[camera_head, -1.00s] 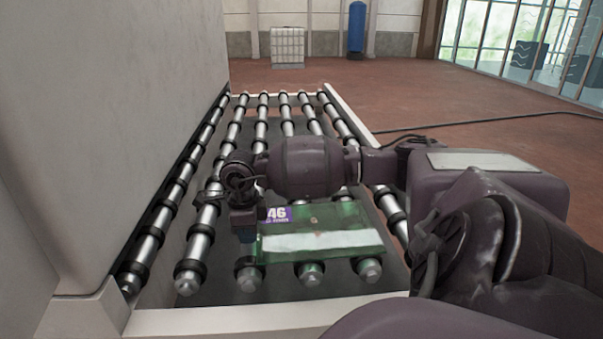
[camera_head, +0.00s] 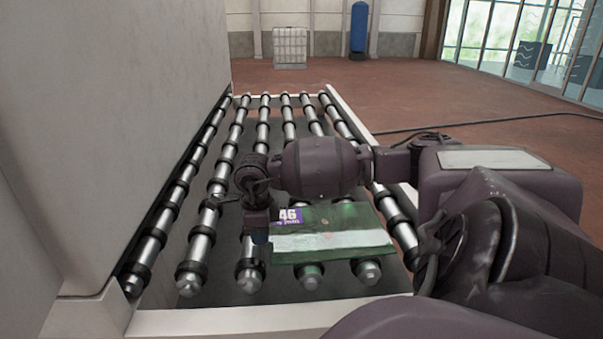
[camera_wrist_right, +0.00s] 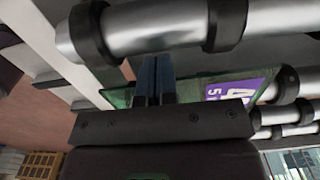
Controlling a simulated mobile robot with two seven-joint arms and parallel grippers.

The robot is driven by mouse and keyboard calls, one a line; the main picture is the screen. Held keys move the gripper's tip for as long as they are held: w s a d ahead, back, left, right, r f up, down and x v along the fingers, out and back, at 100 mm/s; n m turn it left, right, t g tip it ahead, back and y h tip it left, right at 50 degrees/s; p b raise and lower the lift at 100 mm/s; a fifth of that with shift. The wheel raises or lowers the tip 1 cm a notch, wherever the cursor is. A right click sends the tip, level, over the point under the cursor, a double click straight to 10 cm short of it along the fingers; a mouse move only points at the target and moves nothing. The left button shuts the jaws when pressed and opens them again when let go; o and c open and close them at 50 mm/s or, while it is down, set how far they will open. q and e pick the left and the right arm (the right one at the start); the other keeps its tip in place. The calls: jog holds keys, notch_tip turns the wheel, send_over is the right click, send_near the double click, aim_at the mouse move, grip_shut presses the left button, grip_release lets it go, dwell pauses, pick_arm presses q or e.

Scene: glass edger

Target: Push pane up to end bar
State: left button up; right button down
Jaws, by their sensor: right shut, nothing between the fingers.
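The green glass pane (camera_head: 345,222) lies flat on the rollers near the front of the roller bed. It has a purple label reading 46 at its left corner and a pale reflected band across it. My right gripper (camera_head: 259,236) points down beside the pane's left edge, apparently touching it. In the right wrist view its blue fingers (camera_wrist_right: 152,80) are closed together with nothing between them, and the pane (camera_wrist_right: 190,90) shows behind them. Pale frame bars edge the bed at the front (camera_head: 250,320) and right; I cannot tell which is the end bar. My left gripper is out of view.
Several dark-ringed steel rollers (camera_head: 200,248) run lengthwise, with gaps between them. A tall grey machine wall (camera_head: 120,130) closes off the left side. A white crate-like tank (camera_head: 290,47) and a blue cylinder (camera_head: 358,28) stand far back. The rear rollers are clear.

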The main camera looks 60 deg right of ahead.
aim_at(246, 245)
jog(key=shift+w+a+b, duration=0.35)
jog(key=shift+w+a, duration=0.15)
jog(key=shift+w, duration=0.1)
jog(key=shift+w+a+b, duration=0.4)
jog(key=shift+w+a, duration=0.1)
jog(key=shift+w, duration=0.15)
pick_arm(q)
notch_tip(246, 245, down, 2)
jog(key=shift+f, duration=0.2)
pick_arm(e)
jog(key=shift+w+a, duration=0.1)
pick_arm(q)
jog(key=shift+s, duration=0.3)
pick_arm(e)
jog(key=shift+r, duration=0.1)
jog(key=shift+r+p, duration=0.5)
jog(key=shift+r, duration=0.7)
jog(key=shift+r+p, duration=0.65)
jog(key=shift+r, duration=0.95)
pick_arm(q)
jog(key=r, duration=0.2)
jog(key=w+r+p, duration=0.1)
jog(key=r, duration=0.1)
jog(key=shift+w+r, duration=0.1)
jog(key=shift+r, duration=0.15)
pick_arm(e)
notch_tip(246, 245, up, 2)
jog(key=shift+r, duration=0.15)
